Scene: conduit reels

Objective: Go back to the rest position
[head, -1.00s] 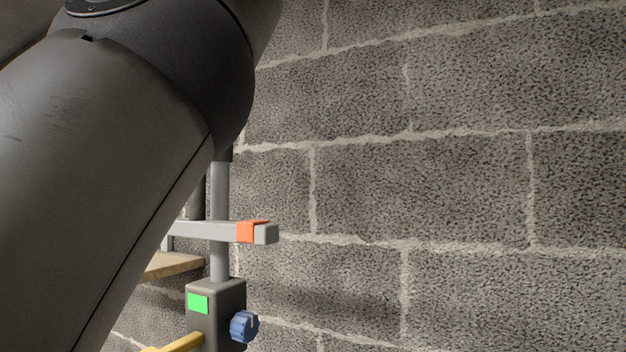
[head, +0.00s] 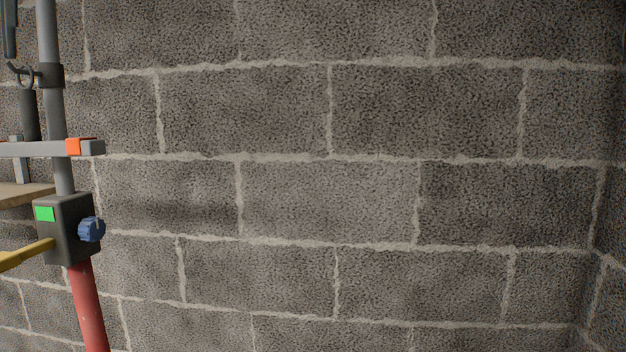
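Neither of my grippers shows in the head view, and no part of my arms is in it. The view is mostly a grey block wall (head: 330,190). At its left edge stands an upright grey pole (head: 54,110) with a dark box (head: 68,230) on it. The box has a green square (head: 45,214) on its face and a blue knob (head: 91,229) on its right side. Below the box the post is red (head: 88,305).
A grey horizontal bar (head: 35,149) with an orange band (head: 74,146) crosses the pole. A yellow bar (head: 25,254) reaches left from the box. Part of a wooden board (head: 22,194) shows at the left edge. A wall corner is at the far right.

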